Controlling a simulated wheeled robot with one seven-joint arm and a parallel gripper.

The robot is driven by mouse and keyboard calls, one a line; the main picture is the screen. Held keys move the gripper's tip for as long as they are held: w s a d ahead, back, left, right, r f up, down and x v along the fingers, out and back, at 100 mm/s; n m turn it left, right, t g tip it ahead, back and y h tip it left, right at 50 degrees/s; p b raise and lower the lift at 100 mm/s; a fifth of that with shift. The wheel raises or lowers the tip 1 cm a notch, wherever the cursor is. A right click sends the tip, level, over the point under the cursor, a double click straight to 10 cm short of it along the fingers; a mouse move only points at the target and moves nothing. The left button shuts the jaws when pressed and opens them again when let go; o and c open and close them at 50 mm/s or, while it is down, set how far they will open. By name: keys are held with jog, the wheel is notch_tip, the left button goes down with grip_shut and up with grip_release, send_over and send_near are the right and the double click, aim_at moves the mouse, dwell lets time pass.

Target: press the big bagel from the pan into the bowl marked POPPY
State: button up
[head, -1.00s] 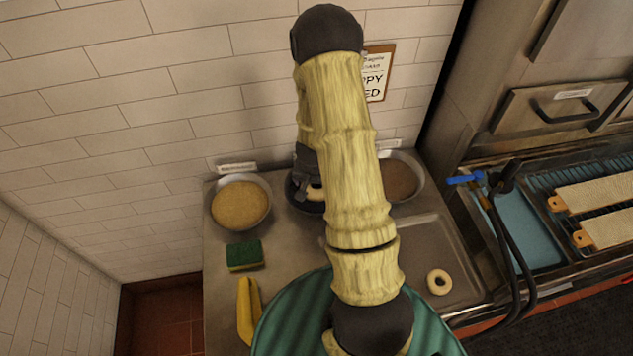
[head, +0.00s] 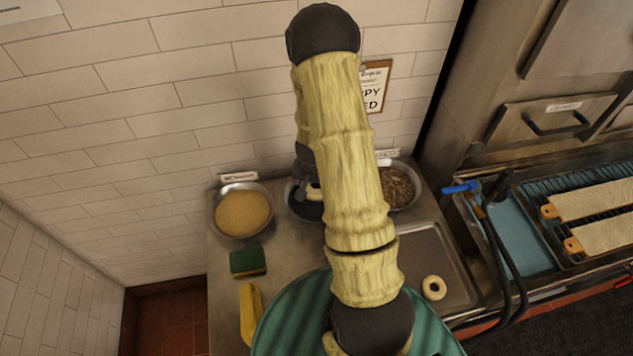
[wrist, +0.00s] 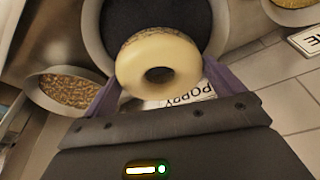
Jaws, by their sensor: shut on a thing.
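My gripper (head: 304,182) is shut on the big bagel (head: 314,194), a pale ring that also shows in the wrist view (wrist: 133,62). Dark specks show along the bagel's far edge. The purple fingers are on either side of it. The bowl marked POPPY (wrist: 92,28) holds dark seeds and lies beyond the bagel in the wrist view, with its POPPY label (wrist: 190,95) partly hidden by the bagel. In the head view my arm hides much of this bowl. I cannot tell whether the bagel touches the seeds.
A bowl of golden seeds (head: 243,213) stands left and a bowl of brown flakes (head: 397,186) right. A smaller bagel (head: 434,288) lies in the metal pan (head: 413,247). A green sponge (head: 248,262) and a yellow thing (head: 250,312) lie front left. A sign (head: 375,85) hangs behind.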

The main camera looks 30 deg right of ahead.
notch_tip(320, 180, up, 6)
jog(key=p, duration=0.4)
jog(key=shift+f, duration=0.25)
dwell(0.4)
